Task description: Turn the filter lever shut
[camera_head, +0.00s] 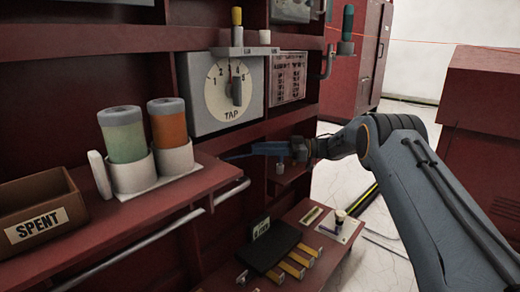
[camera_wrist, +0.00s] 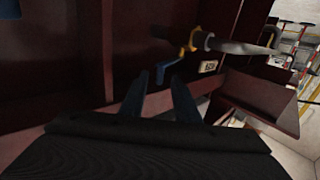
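In the wrist view a blue lever (camera_wrist: 171,71) hangs down and to the left from a yellow valve fitting (camera_wrist: 191,41) on a grey pipe (camera_wrist: 240,46). A small pale label (camera_wrist: 208,66) sits just below right of it, too small to read. The lever is beyond my fingertips, apart from them as far as I can see. My gripper (camera_wrist: 160,80) is open, with two dark blue fingers and nothing between them. In the head view my gripper (camera_head: 235,156) reaches left below the tap panel. The lever cannot be made out there.
The TAP dial panel (camera_head: 222,90) is above my gripper. A shelf at left holds a SPENT bin (camera_head: 40,215) and two canisters, one green (camera_head: 122,135) and one orange (camera_head: 168,123). A lower shelf carries a dark block (camera_head: 268,250) and yellow bars. Red cabinet walls surround my gripper closely.

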